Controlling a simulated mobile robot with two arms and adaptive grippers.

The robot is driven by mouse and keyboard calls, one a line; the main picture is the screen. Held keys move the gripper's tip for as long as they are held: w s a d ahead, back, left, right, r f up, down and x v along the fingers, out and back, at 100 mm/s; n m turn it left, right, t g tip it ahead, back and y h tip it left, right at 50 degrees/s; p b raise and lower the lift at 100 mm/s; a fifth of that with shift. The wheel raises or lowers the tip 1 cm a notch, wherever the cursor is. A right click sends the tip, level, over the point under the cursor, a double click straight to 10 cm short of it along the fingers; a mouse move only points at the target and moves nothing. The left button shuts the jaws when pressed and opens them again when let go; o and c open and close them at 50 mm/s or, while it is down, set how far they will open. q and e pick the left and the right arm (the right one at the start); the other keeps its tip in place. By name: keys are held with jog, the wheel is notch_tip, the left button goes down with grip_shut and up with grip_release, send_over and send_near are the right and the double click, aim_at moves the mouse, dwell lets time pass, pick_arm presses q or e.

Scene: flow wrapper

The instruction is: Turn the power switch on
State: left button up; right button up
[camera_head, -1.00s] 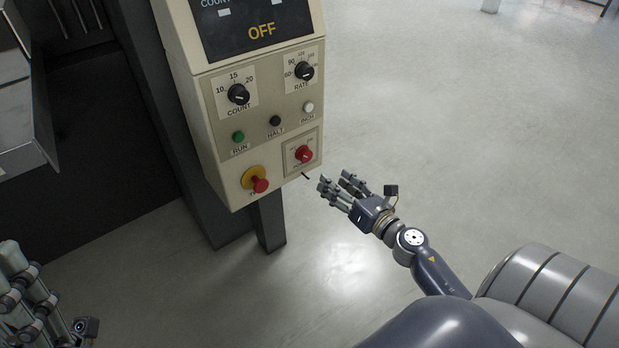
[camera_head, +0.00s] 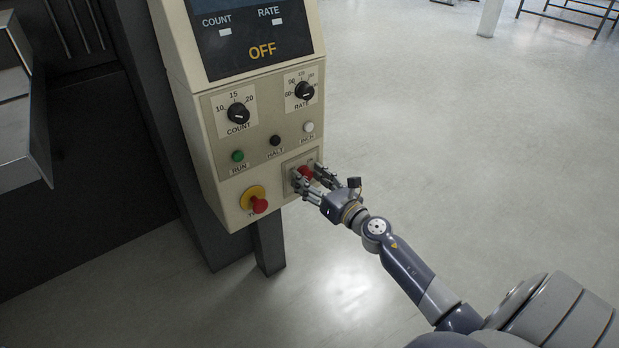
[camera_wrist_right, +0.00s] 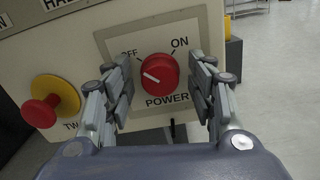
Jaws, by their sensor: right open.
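The power switch (camera_wrist_right: 160,71) is a round red knob on a grey plate, marked OFF, ON and POWER. In the right wrist view its white pointer line is toward OFF. In the head view the red knob (camera_head: 305,173) shows partly, between the fingers. My right gripper (camera_wrist_right: 163,93) is open, with one finger on each side of the knob and visible gaps to it. In the head view the right gripper (camera_head: 312,178) reaches the panel's lower right. The display (camera_head: 250,35) reads OFF. My left gripper is not in view now.
A red emergency knob on a yellow collar (camera_head: 254,200) sits left of the switch. Above are the green RUN button (camera_head: 238,156), black HALT button (camera_head: 275,141), white INCH button (camera_head: 308,127), and the COUNT (camera_head: 238,113) and RATE (camera_head: 304,91) dials. Open floor lies to the right.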

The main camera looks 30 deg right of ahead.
jog(key=shift+w, duration=0.2)
jog(key=c, duration=1)
jog(key=shift+c, duration=0.2)
